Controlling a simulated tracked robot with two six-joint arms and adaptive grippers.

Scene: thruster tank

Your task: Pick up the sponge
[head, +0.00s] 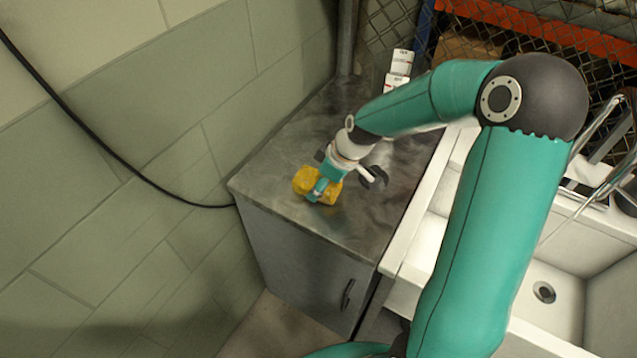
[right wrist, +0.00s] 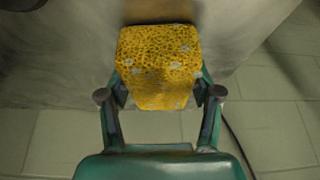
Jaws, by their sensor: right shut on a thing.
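The yellow sponge (head: 304,181) is at the front left part of the grey metal counter in the head view. My right gripper (head: 318,190) is over it, with a finger across its front. In the right wrist view the porous yellow sponge (right wrist: 158,62) sits between the two fingers of my right gripper (right wrist: 160,100), which are shut on its sides. I cannot tell whether the sponge touches the counter or is just above it. My left gripper is not in view.
The counter (head: 300,130) is mostly bare, with white labelled containers (head: 400,65) at its back. A white sink (head: 540,290) lies to the right, with a metal rack (head: 605,155) above it. A black cable (head: 100,150) runs along the left wall.

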